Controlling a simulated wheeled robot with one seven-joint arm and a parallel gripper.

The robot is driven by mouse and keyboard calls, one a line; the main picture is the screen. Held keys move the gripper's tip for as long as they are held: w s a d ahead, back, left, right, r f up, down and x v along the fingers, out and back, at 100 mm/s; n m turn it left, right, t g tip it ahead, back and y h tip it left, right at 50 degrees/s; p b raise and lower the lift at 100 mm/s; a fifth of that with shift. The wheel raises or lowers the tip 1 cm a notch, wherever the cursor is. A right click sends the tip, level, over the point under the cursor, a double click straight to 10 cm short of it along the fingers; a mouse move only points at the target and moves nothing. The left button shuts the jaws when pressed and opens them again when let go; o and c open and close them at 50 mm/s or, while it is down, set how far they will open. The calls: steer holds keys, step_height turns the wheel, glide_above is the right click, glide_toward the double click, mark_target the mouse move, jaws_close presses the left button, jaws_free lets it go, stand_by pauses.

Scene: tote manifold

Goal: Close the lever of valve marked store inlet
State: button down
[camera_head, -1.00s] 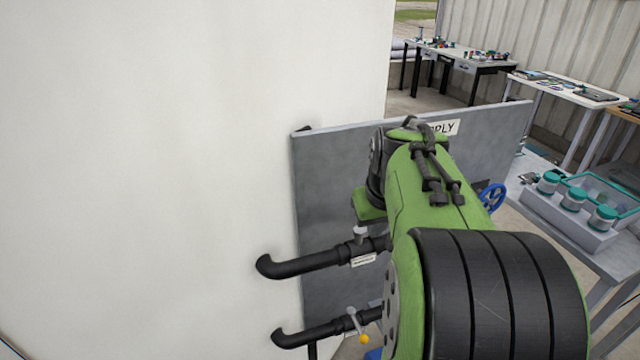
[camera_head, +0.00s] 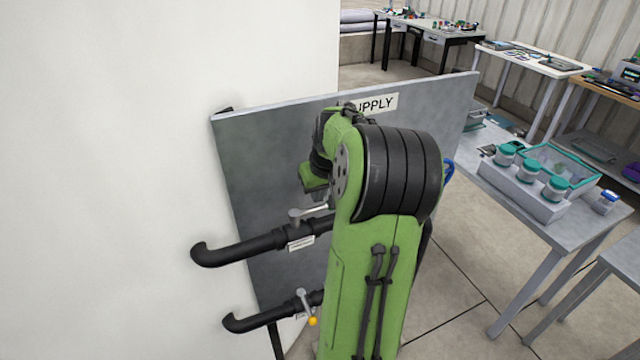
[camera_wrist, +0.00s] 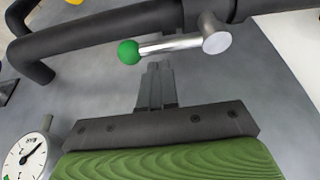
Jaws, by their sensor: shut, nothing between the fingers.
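In the wrist view a silver lever (camera_wrist: 170,45) with a green ball end (camera_wrist: 129,51) reaches left from its round hub (camera_wrist: 214,36), roughly along the black pipe (camera_wrist: 100,32). My gripper (camera_wrist: 158,68) is shut and empty, its fingertips just below the lever in the picture; I cannot tell whether they touch it. In the head view an upper valve (camera_head: 296,214) has a silver lever pointing right and a white tag (camera_head: 301,243). A lower valve lever (camera_head: 307,306) with a yellow ball lies across its pipe. The tags are too small to read. My arm hides the gripper there.
A grey panel (camera_head: 250,150) with a SUPPLY sign (camera_head: 376,103) stands behind the pipes. A white wall (camera_head: 100,150) fills the left. A dial gauge (camera_wrist: 26,156) is at the wrist view's lower left. A table (camera_head: 560,232) with jars stands right, with open floor beside it.

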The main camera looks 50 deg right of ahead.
mark_target(321, 210)
steer(key=shift+w+f, duration=0.25)
steer(key=shift+f, duration=0.35)
steer(key=shift+s+a+m, duration=0.15)
steer(key=shift+s+m, duration=0.15)
steer(key=shift+m, duration=0.2)
steer(key=m, duration=0.1)
steer(key=s+a+m+g+h+b, duration=0.1)
steer(key=m, duration=0.1)
steer(key=shift+s+b, duration=0.2)
steer(key=shift+b, duration=0.1)
steer(key=m, duration=0.1)
steer(key=s+a+m+g, duration=0.1)
steer(key=m, duration=0.1)
steer(key=a+m+b, duration=0.1)
steer(key=shift+s+m+h, duration=0.25)
steer(key=shift+m+h, duration=0.15)
steer(key=shift+s+a+m+g, duration=0.1)
steer(key=shift+a+m+g, duration=0.6)
steer(key=shift+m, duration=0.85)
steer(key=shift+s+a+m+g, duration=0.1)
steer(key=shift+a+m+g, duration=0.4)
steer(key=shift+a+m, duration=0.75)
steer(key=shift+a+m+g, duration=0.45)
steer(key=shift+m+g, duration=0.15)
steer(key=shift+m, duration=1.3)
steer(key=shift+r, duration=0.1)
